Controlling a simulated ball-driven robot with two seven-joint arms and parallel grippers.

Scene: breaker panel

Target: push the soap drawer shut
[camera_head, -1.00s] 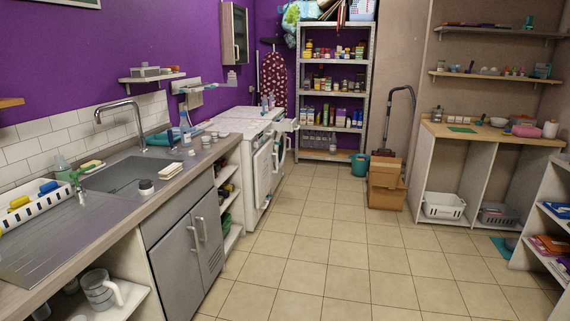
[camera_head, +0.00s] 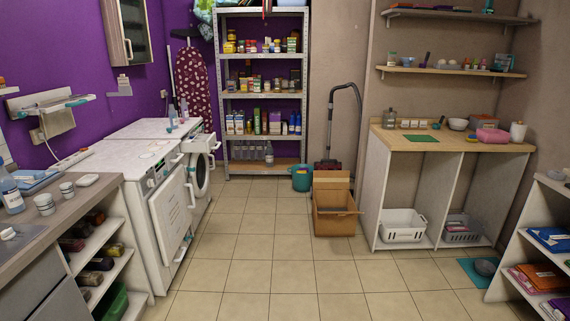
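The soap drawer (camera_head: 199,142) is a white drawer at the top front of the far white washing machine (camera_head: 176,130). It sticks out to the right, pulled open, above the round door (camera_head: 200,174) with its dark glass. The round door seems to stand ajar, but I cannot tell exactly. Neither of my grippers is in view.
A nearer white appliance (camera_head: 118,158) has its front door (camera_head: 173,207) ajar over the floor. An open cardboard box (camera_head: 335,222) and a teal bucket (camera_head: 301,178) stand farther right. The tiled floor (camera_head: 245,240) between is clear.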

